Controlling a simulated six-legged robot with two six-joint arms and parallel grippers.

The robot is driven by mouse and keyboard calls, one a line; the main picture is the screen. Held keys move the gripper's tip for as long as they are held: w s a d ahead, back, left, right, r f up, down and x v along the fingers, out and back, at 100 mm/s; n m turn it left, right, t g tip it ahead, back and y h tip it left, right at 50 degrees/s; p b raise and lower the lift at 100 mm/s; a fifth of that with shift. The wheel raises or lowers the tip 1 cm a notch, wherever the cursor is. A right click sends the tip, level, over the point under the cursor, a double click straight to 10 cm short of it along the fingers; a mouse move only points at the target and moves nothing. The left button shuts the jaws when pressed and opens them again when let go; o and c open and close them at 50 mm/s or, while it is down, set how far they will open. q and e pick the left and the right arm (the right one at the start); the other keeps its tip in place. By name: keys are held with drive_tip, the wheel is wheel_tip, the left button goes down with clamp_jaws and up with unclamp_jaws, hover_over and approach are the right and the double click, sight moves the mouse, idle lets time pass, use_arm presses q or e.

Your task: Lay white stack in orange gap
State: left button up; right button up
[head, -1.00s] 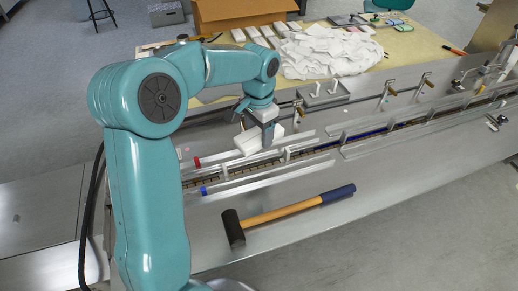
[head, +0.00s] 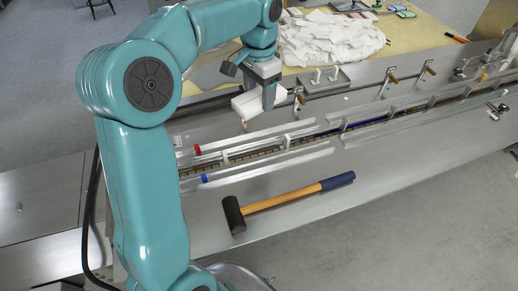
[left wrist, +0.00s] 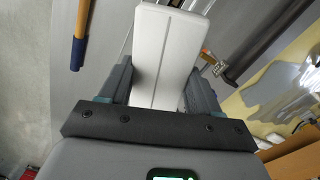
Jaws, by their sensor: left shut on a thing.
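My left gripper (head: 262,88) is shut on a white stack (head: 250,104), a pale block held above the near machine deck, behind the conveyor channel. In the left wrist view the white stack (left wrist: 160,60) sits between the two fingers of the left gripper (left wrist: 160,85) and reaches past their tips. The conveyor channel (head: 250,158) runs between metal guide rails, with a red-tipped and a blue-tipped piece at its left end. A small orange mark (head: 245,126) shows just below the stack; I cannot make out an orange gap clearly. My right gripper is not in view.
A mallet (head: 285,200) with a black head and blue grip lies on the steel deck in front of the channel. A heap of white wrappers (head: 330,42) covers the table behind. Brass-coloured clamps (head: 390,83) stand along the rear rail. The deck right of the mallet is clear.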

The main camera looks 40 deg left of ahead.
use_arm(q)
drive_tip(key=f+m+b, duration=0.1)
drive_tip(key=f+b, duration=0.2)
drive_tip(key=f, duration=0.3)
drive_tip(key=f+m+b, duration=0.1)
drive_tip(key=f+b, duration=0.2)
drive_tip(key=f, duration=0.4)
drive_tip(key=f+m+b, duration=0.1)
drive_tip(key=f+b, duration=0.2)
drive_tip(key=f, duration=0.4)
drive_tip(key=shift+w+a+f+m, duration=0.1)
drive_tip(key=shift+w+a+m, duration=0.15)
drive_tip(key=shift+a+m, duration=0.15)
drive_tip(key=shift+f, duration=0.15)
drive_tip(key=shift+d, duration=0.1)
drive_tip(key=o, duration=1.1)
drive_tip(key=shift+s, duration=0.1)
drive_tip(key=shift+f, duration=0.1)
